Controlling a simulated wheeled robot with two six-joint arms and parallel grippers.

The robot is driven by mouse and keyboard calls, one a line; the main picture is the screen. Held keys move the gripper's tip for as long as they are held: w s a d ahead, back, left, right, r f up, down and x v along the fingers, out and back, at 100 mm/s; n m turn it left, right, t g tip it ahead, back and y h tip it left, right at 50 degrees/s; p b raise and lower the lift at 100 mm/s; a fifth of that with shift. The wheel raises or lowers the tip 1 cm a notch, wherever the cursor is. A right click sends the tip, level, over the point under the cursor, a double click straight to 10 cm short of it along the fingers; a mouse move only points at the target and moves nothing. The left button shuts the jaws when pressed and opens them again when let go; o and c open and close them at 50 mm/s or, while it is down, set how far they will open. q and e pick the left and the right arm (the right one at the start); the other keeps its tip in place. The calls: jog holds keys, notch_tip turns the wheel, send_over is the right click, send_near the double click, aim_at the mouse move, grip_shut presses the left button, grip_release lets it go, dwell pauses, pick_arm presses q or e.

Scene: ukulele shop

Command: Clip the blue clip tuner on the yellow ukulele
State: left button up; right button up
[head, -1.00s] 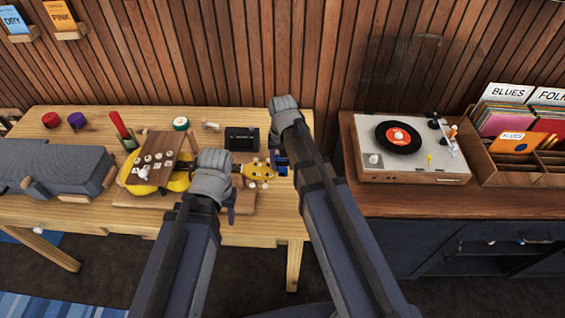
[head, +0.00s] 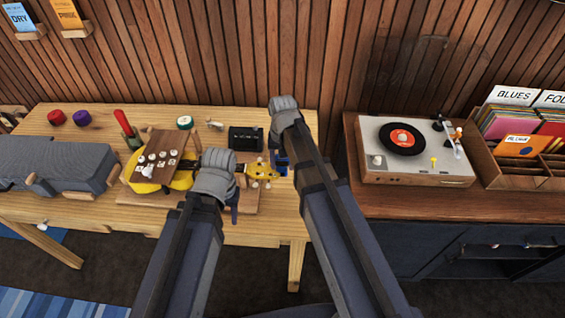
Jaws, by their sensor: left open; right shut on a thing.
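The yellow ukulele (head: 180,180) lies on the workbench, its body at the left and its yellow headstock (head: 262,172) with pale pegs at the right. My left gripper (head: 234,195) is open beside the neck, and its hand hides part of the neck. My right gripper (head: 281,163) is shut just right of the headstock. A small blue piece between its fingers appears to be the blue clip tuner (head: 281,171); the fingers and arm hide much of it. I cannot tell whether it touches the headstock.
A black box (head: 245,139) stands behind the neck. A grey case (head: 55,165) is at the left. A record player (head: 412,150) stands on the right cabinet.

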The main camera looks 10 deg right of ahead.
jog(key=shift+w+a, duration=0.15)
jog(key=shift+a, duration=0.35)
dwell(0.4)
jog(key=o, duration=1.4)
jog(key=shift+o, duration=0.2)
jog(key=shift+r, duration=0.1)
notch_tip(320, 180, up, 8)
jog(key=p, duration=0.8)
jog(key=shift+f, duration=0.2)
